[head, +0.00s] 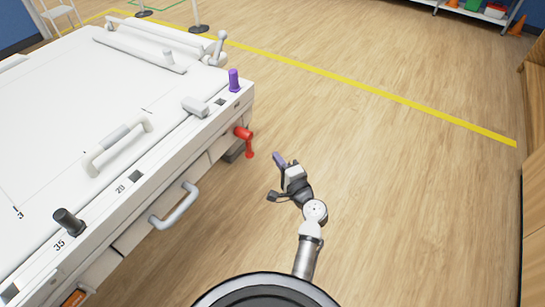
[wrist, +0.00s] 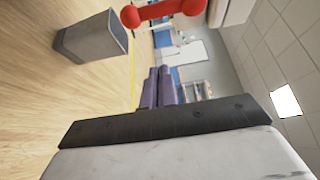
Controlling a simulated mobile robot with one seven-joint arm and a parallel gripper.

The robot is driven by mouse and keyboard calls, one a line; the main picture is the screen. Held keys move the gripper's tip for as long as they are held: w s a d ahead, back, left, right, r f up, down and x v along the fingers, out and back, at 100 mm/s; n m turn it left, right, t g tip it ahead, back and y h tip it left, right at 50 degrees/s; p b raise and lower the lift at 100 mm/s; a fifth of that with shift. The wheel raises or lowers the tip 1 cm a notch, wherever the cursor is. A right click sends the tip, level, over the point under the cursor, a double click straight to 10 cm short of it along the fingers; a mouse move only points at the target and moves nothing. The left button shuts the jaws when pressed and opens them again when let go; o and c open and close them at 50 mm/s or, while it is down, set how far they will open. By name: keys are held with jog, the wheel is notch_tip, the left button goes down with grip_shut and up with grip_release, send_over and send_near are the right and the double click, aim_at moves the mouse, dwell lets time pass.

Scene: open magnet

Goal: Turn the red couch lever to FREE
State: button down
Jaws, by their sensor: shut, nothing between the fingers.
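The red couch lever (head: 246,136) sticks out of the end of the white couch's side, near its corner. Its arm hangs down from the pivot. In the wrist view the red lever (wrist: 165,10) shows at the top edge, partly cut off. No FREE marking is readable. My gripper (head: 279,159) is to the right of the lever in the head view, apart from it, with its purple-grey fingers together and empty. The fingers (wrist: 160,88) also show in the middle of the wrist view, below the lever and not touching it.
The white couch (head: 60,110) fills the left, with a grey side handle (head: 175,207), a purple knob (head: 234,80) and a black knob (head: 68,221) along its edge. A grey block (wrist: 92,40) stands beneath it. The wooden floor on the right is clear, crossed by a yellow line (head: 380,92).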

jog(key=p+x, duration=0.2)
jog(key=x, duration=0.7)
jog(key=shift+s+a+p, duration=0.3)
jog(key=shift+s+a, duration=0.4)
jog(key=shift+s, duration=0.15)
jog(key=shift+s+a+p, duration=0.3)
jog(key=shift+s+a, duration=0.35)
jog(key=shift+s, duration=0.25)
jog(key=shift+s+a+m, duration=0.1)
jog(key=shift+s+m, duration=0.05)
jog(key=shift+m, duration=0.15)
jog(key=shift+g, duration=0.4)
